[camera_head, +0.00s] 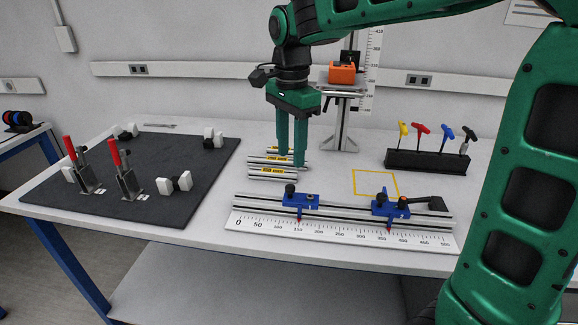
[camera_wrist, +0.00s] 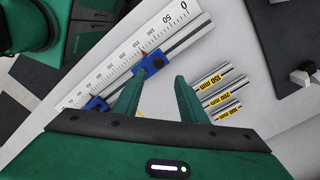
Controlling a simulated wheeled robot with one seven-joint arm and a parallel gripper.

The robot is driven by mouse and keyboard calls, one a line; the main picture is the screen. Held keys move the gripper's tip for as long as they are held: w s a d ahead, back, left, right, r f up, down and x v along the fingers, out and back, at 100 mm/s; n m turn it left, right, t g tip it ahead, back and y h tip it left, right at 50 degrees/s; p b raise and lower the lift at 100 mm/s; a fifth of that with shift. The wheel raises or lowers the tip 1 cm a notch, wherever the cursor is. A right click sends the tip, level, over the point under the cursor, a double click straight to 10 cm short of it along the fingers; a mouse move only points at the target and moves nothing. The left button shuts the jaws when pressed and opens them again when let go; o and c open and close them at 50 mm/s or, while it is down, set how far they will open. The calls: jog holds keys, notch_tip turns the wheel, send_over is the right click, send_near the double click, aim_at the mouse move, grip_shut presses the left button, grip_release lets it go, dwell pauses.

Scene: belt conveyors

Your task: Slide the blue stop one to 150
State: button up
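Two blue stops sit on a metal rail above a white ruler (camera_head: 340,235). The left blue stop (camera_head: 300,201) has a black knob and a red pointer near the 150 label; its exact reading is too small to tell. It also shows in the wrist view (camera_wrist: 151,63). The right blue stop (camera_head: 390,207) stands around the 350 label, beside a black lever piece. My gripper (camera_head: 291,166) points down behind the left stop, apart from it, over the labelled bars. In the wrist view its fingers (camera_wrist: 157,84) are spread with nothing between them.
Several metal bars with yellow labels (camera_head: 272,172) lie behind the rail's left part. A yellow square outline (camera_head: 376,183) marks bare table. A hex key rack (camera_head: 428,163) stands back right, a height gauge with an orange block (camera_head: 342,74) at the back, a dark mat with red clamps (camera_head: 150,160) left.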

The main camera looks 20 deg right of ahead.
notch_tip(320, 180, up, 2)
jog(key=shift+r, duration=0.1)
dwell(0.4)
jog(key=s+d+f+n, duration=0.2)
jog(key=s+d+f, duration=0.2)
jog(key=s+d, duration=0.3)
jog(key=s+d+f+n, duration=0.3)
jog(key=s+d, duration=0.4)
jog(key=s, duration=0.4)
jog(key=s+d+f+n, duration=0.3)
jog(key=s+d+f, duration=0.2)
jog(key=s+d, duration=0.2)
jog(key=shift+s+d+f, duration=0.15)
jog(key=shift+s+d, duration=0.1)
jog(key=shift+s, duration=0.7)
jog(key=shift+w, duration=0.15)
